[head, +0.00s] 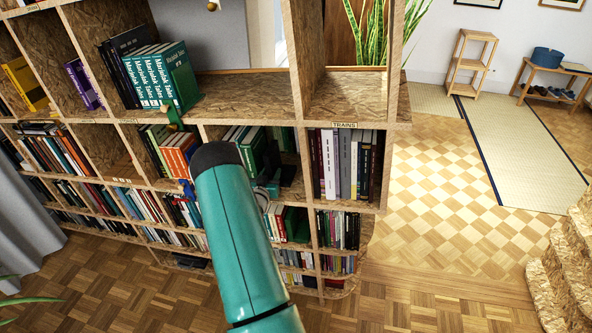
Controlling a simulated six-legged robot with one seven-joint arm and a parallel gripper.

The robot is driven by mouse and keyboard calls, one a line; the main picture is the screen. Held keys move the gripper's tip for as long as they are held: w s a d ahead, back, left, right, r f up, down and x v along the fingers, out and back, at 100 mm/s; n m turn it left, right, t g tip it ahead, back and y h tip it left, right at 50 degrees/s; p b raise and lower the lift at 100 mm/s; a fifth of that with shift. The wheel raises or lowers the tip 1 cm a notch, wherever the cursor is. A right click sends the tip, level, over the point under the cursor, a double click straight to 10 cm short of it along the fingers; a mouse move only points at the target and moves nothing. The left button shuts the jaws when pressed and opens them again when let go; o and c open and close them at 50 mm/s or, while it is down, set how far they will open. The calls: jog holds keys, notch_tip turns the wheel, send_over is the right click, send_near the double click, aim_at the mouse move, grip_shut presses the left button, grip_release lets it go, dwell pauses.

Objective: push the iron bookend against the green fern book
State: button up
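A row of books with green-and-white spines (150,80) stands on the upper middle shelf. A wider green book (181,77) closes the row on the right, its cover facing the bare part of the shelf. I cannot make out a fern on it. A small dark green piece (174,117) shows at the shelf's front edge, just below that book; I cannot tell whether it is the iron bookend or part of my gripper. My teal arm covers the middle of the view and hides most of what lies behind its dark end. The gripper's fingers cannot be made out clearly.
The upper shelf (245,95) is bare right of the green book, up to an upright. Lower compartments hold many books, with a TRAINS label (345,125) on the right one. A plant (366,35) stands top right. Parquet floor (440,255) is open to the right.

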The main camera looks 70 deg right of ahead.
jog(key=shift+s, duration=0.1)
dwell(0.3)
jog(key=s+a, duration=0.2)
jog(key=a, duration=0.8)
jog(key=shift+a, duration=0.35)
dwell(0.5)
